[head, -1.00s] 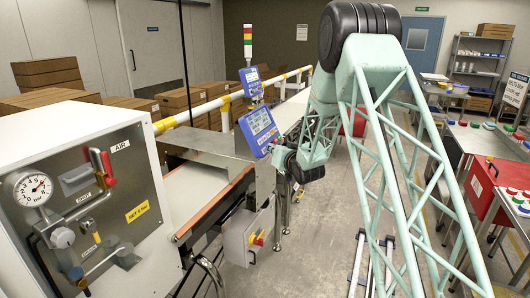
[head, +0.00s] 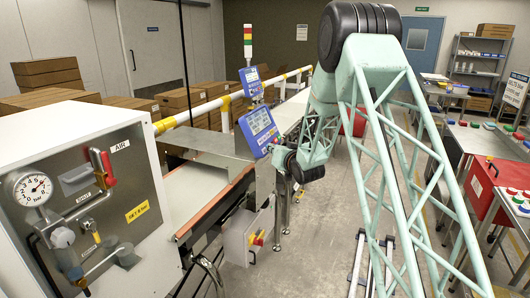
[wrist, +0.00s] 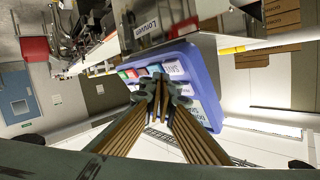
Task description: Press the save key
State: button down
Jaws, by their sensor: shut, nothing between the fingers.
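The blue control panel (head: 258,130) with a lit screen stands beside the belt in the head view. In the wrist view the panel (wrist: 205,92) is tilted and shows a row of keys along one edge, including a green key (wrist: 122,75) and a red key (wrist: 132,73). A pale key (wrist: 174,67) at the row's right end has dark lettering, too small to read surely as the save key. My gripper (wrist: 160,84) is shut and empty, its tips in front of the panel close to the keys. The fingers hide part of the panel; contact cannot be told.
A metal guard (head: 205,145) covers the belt (head: 195,185) left of the panel. A grey switch box (head: 247,232) hangs below. A yellow-and-white rail (head: 222,101) runs behind.

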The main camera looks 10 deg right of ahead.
jog(key=shift+w+a+f+b, duration=0.4)
jog(key=shift+a+b, duration=0.25)
jog(key=shift+b, duration=0.2)
dwell(1.3)
jog(key=shift+s+d+r, duration=0.1)
jog(key=shift+d, duration=0.1)
dwell(0.3)
jog(key=shift+s+d+r, duration=0.3)
jog(key=shift+d, duration=0.15)
dwell(0.4)
jog(key=shift+s+d+r+b, duration=0.15)
jog(key=shift+s+d+r, duration=0.25)
jog(key=shift+d, duration=0.2)
jog(key=shift+s+d+r+b, duration=0.15)
jog(key=shift+s+d+r, duration=0.25)
jog(key=shift+d, duration=0.25)
jog(key=shift+s+d+r+b, duration=0.15)
jog(key=shift+s+d+r, duration=0.25)
jog(key=shift+d, duration=0.2)
jog(key=shift+d, duration=0.1)
jog(key=shift+s+d+r, duration=0.45)
jog(key=shift+s+d, duration=0.05)
jog(key=shift+d, duration=0.2)
jog(key=shift+s+d+r, duration=0.4)
jog(key=shift+s+d, duration=0.05)
jog(key=shift+d, duration=0.3)
jog(key=shift+s+d+r, duration=0.45)
jog(key=shift+s+d, duration=0.05)
jog(key=shift+d, duration=0.2)
jog(key=shift+r, duration=0.1)
